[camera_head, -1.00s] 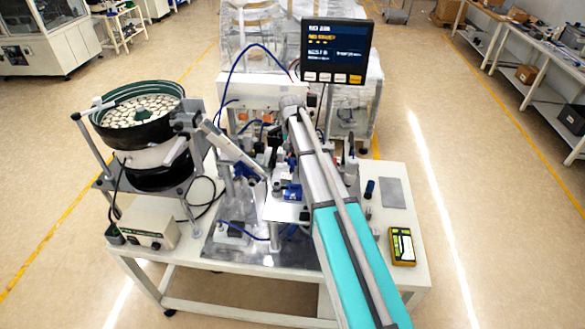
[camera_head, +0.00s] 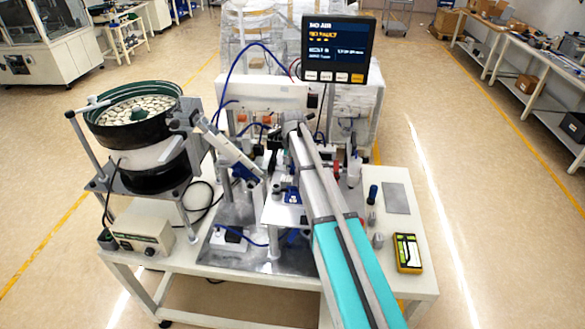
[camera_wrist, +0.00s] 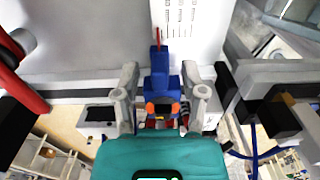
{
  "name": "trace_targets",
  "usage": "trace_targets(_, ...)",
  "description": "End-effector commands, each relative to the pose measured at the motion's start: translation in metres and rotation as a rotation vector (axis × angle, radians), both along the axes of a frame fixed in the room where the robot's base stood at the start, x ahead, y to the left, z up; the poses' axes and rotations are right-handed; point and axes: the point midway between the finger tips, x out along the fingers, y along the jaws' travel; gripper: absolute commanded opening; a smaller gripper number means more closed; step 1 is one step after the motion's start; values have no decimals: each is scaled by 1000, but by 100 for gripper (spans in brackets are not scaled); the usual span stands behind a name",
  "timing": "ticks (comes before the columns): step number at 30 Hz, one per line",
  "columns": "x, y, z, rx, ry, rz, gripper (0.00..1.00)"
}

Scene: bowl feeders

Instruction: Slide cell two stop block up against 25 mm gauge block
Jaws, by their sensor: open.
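In the wrist view, the two grey fingers of my gripper (camera_wrist: 163,88) stand apart on either side of a blue block (camera_wrist: 160,75). The block has a red pin on top and orange knobs facing me. The fingers look clear of it, but contact is hard to judge. I cannot tell whether this is the cell two stop block. I cannot pick out the 25 mm gauge block. In the head view, my arm hides the gripper, and a small blue part (camera_head: 291,194) shows beside the arm.
A pale plate with printed marks (camera_wrist: 184,20) stands behind the blue block. A red-and-black part (camera_wrist: 18,75) and a black block (camera_wrist: 279,119) flank the gripper. In the head view, a bowl feeder (camera_head: 137,130) stands left; a yellow meter (camera_head: 408,253) lies right.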

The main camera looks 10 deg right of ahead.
Motion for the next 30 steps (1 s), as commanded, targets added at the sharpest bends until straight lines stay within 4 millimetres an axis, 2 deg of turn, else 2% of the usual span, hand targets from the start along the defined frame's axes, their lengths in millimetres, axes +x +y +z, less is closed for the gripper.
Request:
trace_targets(8, 0, 0, 0, 0, 0, 0, 54)
trace_targets(15, 0, -1, 0, 0, 0, -1, 10)
trace_targets(17, 0, -1, 0, 0, 0, -1, 0)
trace_targets(26, 0, 0, 0, 0, 0, -1, 0)
trace_targets(30, 5, 12, 0, 0, 0, 1, 0)
